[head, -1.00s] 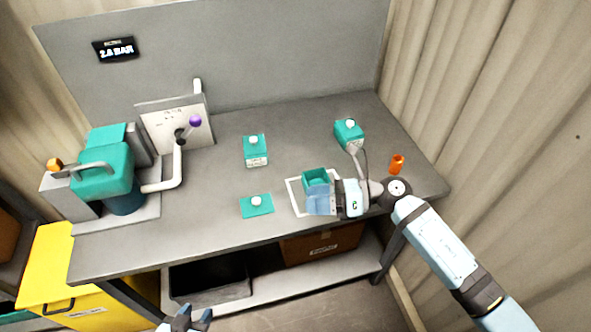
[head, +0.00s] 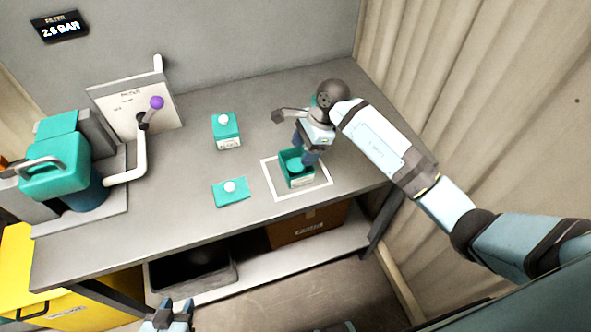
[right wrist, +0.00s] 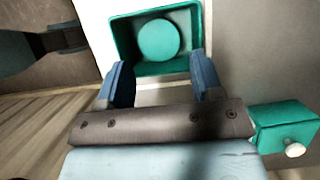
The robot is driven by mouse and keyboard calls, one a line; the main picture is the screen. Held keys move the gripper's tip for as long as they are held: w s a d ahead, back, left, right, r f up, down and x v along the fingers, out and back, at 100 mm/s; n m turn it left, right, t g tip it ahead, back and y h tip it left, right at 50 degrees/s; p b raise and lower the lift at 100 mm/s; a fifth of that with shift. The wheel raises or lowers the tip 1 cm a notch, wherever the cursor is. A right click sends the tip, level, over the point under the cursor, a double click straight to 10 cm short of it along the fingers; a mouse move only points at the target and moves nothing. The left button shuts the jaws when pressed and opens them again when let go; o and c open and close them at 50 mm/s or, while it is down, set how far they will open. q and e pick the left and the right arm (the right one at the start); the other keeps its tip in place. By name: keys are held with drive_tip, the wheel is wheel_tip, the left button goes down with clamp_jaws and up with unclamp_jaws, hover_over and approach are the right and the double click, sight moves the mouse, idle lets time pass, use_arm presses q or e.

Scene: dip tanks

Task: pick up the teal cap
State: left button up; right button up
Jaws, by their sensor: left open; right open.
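An open teal box (head: 300,182) stands on a white-outlined square on the bench. A round teal disc, seemingly the teal cap (right wrist: 158,41), lies inside it in the right wrist view. My right gripper (head: 304,155) is open and points down at the box; its fingers (right wrist: 160,70) show at the box's near edge in the right wrist view, with nothing between them. Whether they touch the box I cannot tell. My left gripper (head: 170,314) is open and empty, low in front of the bench.
A flat teal lid with a white knob (head: 231,193) lies left of the box. A closed teal box (head: 227,132) stands behind it; another is mostly hidden by my right arm. A machine with a teal tank (head: 55,180) and a purple-knobbed lever (head: 156,103) fills the left.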

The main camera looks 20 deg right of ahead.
sight(296, 165)
drive_tip(key=b+x, duration=0.2)
drive_tip(key=x, duration=0.3)
drive_tip(key=shift+f, duration=0.3)
drive_tip(key=c, duration=0.5)
drive_tip(key=shift+r, duration=0.1)
drive_tip(key=shift+c, duration=0.2)
